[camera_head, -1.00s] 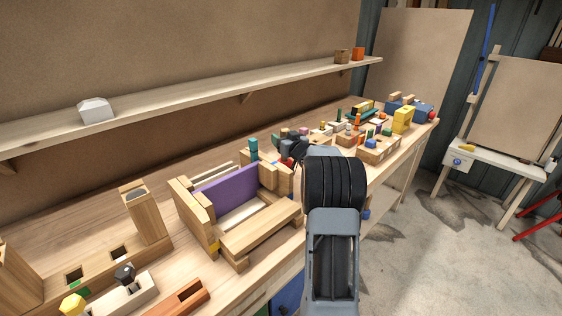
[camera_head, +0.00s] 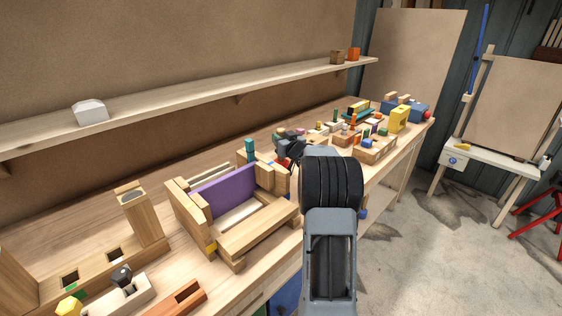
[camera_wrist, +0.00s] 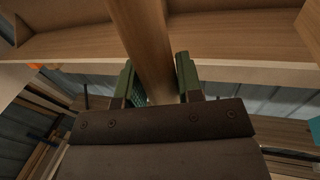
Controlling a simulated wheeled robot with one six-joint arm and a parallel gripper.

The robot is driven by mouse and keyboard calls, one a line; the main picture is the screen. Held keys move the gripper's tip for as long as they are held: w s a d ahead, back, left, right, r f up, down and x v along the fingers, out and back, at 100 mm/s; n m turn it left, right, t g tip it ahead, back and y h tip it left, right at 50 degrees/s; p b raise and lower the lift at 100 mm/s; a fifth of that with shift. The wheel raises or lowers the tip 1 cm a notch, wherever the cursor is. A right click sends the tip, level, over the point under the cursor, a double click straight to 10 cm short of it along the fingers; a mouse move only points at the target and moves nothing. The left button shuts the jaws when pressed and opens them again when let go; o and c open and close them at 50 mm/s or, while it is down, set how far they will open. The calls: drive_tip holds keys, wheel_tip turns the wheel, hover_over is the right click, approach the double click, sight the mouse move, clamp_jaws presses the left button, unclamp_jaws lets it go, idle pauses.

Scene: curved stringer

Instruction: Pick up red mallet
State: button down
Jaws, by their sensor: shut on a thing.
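In the wrist view, the fingers of my gripper (camera_wrist: 157,82) stand on either side of a round wooden handle (camera_wrist: 146,38) and are shut on it. The handle runs up out of that frame, so its head does not show there. In the head view, a small red part (camera_head: 282,163), which looks like the red mallet's head, shows beside my gripper (camera_head: 288,148). My own arm hides most of the mallet and the fingertips in this view.
A wooden frame with a purple panel (camera_head: 226,191) stands left of my arm. Wooden block pieces (camera_head: 140,220) fill the bench's near left. Several toys and a yellow block (camera_head: 399,118) crowd the far end. A shelf (camera_head: 200,98) runs along the wall. Open floor lies right.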

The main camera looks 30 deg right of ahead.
drive_tip(key=r+p, duration=0.4)
drive_tip(key=r, duration=0.8)
drive_tip(key=shift+a+r, duration=0.2)
drive_tip(key=s+a+r+n+y+p, duration=0.1)
drive_tip(key=a+r+n+y+p, duration=0.15)
drive_tip(key=a+r+p, duration=0.4)
drive_tip(key=s+a+r+n+y+p, duration=0.1)
drive_tip(key=a+r+y+p, duration=0.2)
drive_tip(key=r+p, duration=0.65)
drive_tip(key=shift+s+a+r+n+g+y+b, duration=0.25)
drive_tip(key=shift+a+n+y, duration=0.2)
drive_tip(key=shift+a+y, duration=0.25)
drive_tip(key=shift+s+a+r+n+g+y, duration=0.1)
drive_tip(key=shift+s+a+n+g+y, duration=0.3)
drive_tip(key=shift+a, duration=0.45)
drive_tip(key=shift+s+a+r+n+g+y+b, duration=0.25)
drive_tip(key=shift+a+n+y, duration=0.25)
drive_tip(key=shift+a+y, duration=0.25)
drive_tip(key=shift+p, duration=0.4)
